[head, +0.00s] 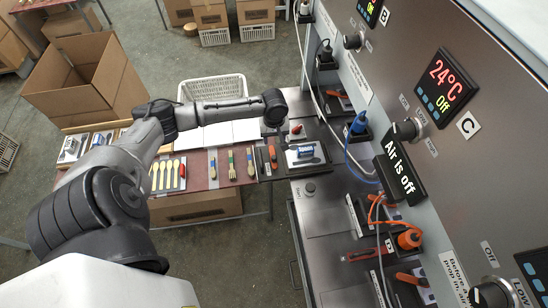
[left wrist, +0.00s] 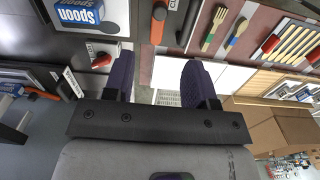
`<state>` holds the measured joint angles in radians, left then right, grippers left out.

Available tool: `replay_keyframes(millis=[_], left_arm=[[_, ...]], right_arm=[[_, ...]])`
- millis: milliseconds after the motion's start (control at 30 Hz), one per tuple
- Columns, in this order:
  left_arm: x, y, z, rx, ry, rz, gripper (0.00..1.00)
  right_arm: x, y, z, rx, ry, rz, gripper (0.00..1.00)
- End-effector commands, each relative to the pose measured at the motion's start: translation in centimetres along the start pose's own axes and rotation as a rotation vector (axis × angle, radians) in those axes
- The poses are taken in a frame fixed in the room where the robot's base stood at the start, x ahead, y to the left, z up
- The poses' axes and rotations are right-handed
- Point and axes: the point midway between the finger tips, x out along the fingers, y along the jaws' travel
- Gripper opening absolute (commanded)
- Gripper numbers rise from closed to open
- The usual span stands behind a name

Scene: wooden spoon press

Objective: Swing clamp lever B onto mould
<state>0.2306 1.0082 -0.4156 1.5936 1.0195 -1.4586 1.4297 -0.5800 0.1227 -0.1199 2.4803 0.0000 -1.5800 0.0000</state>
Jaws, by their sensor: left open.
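My left gripper (left wrist: 158,75) is open, with two dark padded fingers apart and nothing between them in the left wrist view. In the head view, my left arm reaches over the work table, and its wrist hides the fingers. A red-orange lever handle (head: 338,93) lies farther back by the panel. Another orange-red handle (head: 360,255) lies nearer. I cannot tell which lever is B.
The control panel (head: 480,60) stands at the right, with a black "Air is off" sign (head: 398,171). Cables and blue and orange fittings lie along the bench. A white basket (head: 213,88) and cardboard boxes stand behind.

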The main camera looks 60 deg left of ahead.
Motion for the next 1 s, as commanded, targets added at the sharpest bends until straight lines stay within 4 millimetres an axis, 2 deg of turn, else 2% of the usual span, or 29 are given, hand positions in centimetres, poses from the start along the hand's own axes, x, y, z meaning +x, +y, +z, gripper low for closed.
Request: replay_keyframes(millis=[233,700,1000], left_arm=[[1.9,0.0,0.1,-0.044,-0.002,-0.001,0.52],[10.2,0.0,0.0,-0.041,0.0,-0.001,0.52],[13.2,0.0,0.0,-0.039,0.001,0.0,0.52]], right_arm=[[-0.1,0.0,0.0,0.0,0.0,0.0,0.43],[0.1,-0.1,0.0,0.003,0.0,-0.003,0.43],[0.3,-0.1,0.1,0.004,0.0,-0.004,0.43]])
